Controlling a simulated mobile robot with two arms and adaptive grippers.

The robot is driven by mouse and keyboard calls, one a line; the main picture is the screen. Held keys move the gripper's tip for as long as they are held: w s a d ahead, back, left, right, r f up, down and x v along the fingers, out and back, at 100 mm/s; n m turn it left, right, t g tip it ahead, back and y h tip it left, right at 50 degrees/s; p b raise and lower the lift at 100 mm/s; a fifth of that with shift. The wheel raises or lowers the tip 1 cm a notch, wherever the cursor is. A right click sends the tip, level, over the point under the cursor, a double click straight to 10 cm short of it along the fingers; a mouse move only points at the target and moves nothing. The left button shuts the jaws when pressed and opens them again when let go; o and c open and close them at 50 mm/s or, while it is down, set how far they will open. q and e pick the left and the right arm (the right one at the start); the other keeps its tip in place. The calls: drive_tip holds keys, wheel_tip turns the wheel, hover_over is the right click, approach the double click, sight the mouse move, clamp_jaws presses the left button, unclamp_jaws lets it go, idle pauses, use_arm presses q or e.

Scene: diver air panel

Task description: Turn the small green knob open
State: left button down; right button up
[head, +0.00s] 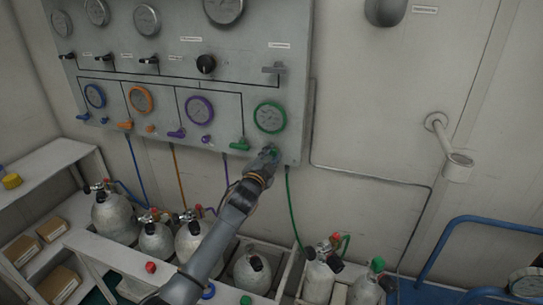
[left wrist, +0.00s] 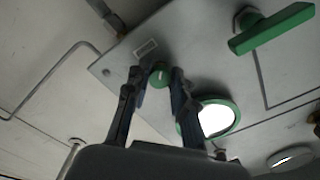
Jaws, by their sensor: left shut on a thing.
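The small green knob (left wrist: 159,79) sits on the grey panel (left wrist: 110,62), between the fingers of my left gripper (left wrist: 153,82) in the left wrist view. In the head view my left gripper (head: 268,155) reaches up to the panel's lower right corner, just below the green-rimmed gauge (head: 270,117). It is shut on the knob and mostly covers it there. The green-rimmed gauge also shows to the right of the fingers in the left wrist view (left wrist: 236,112). My right gripper is in neither view.
A green lever handle (head: 239,144) is left of the gripper; it also shows in the left wrist view (left wrist: 272,28). Purple, orange and blue gauges fill the panel's left. A green hose (head: 292,210) hangs below. Several grey cylinders (head: 318,280) stand underneath. The wall at right is mostly clear.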

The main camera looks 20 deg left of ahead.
use_arm(q)
drive_tip(key=shift+f+n, duration=0.15)
drive_tip(key=shift+n, duration=2.05)
drive_tip(key=c, duration=1.1)
unclamp_jaws()
drive_tip(key=s, duration=1.2)
drive_tip(key=shift+a, duration=0.2)
